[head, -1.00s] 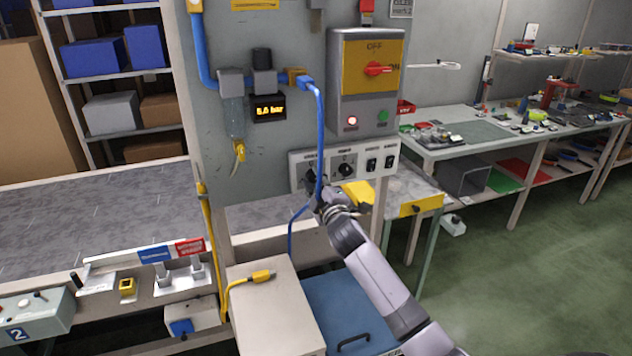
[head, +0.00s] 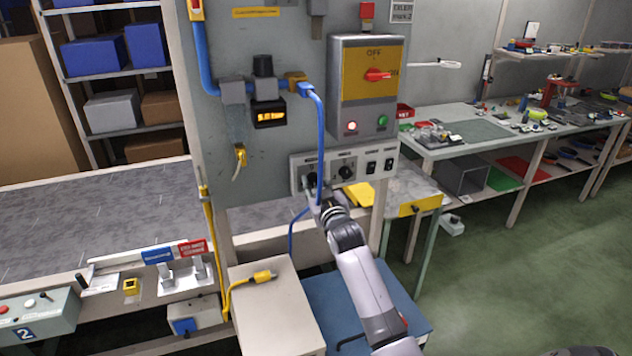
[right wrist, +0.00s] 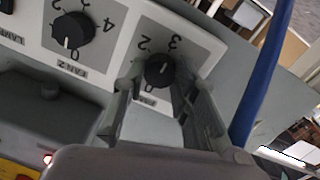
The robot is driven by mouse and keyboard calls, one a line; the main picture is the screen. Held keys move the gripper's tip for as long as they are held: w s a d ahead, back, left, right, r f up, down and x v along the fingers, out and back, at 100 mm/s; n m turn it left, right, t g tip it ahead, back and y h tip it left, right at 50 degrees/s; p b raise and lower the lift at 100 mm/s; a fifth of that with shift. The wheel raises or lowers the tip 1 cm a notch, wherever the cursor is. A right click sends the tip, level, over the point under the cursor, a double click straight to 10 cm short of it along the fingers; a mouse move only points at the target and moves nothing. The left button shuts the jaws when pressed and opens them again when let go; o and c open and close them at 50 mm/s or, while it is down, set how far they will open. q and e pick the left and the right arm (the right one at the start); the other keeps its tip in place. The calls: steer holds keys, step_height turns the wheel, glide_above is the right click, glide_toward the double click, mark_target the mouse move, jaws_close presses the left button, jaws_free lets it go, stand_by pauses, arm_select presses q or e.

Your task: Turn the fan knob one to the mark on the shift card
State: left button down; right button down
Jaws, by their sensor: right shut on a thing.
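The fan knob one (right wrist: 160,70) is a black round knob on a grey dial plate in the right wrist view, with the digits 2 and 3 showing beside it. Its pointer is hard to read. My right gripper (right wrist: 151,84) has a finger on each side of the knob and is shut on it. In the head view the right gripper (head: 317,199) is at the left end of the white switch panel (head: 326,157), and largely hides that knob. I cannot make out the shift card. My left gripper is not in view.
The fan 2 knob (right wrist: 72,30) is beside knob one, its pointer near 0. A blue hose (head: 321,130) hangs close by my right gripper. Above the panel is a grey box with a red switch (head: 378,74). A beige cabinet (head: 270,310) stands below.

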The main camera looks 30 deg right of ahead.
steer(key=m+p, duration=0.2)
steer(key=m, duration=0.4)
steer(key=shift+m, duration=0.3)
steer(key=m+p, duration=0.2)
steer(key=m, duration=0.3)
steer(key=shift+f+m+y, duration=0.1)
steer(key=shift+m+y, duration=0.2)
steer(key=c, duration=1.3)
jaws_free()
steer(key=shift+s, duration=0.1)
steer(key=v, duration=1.2)
steer(key=shift+r, duration=0.35)
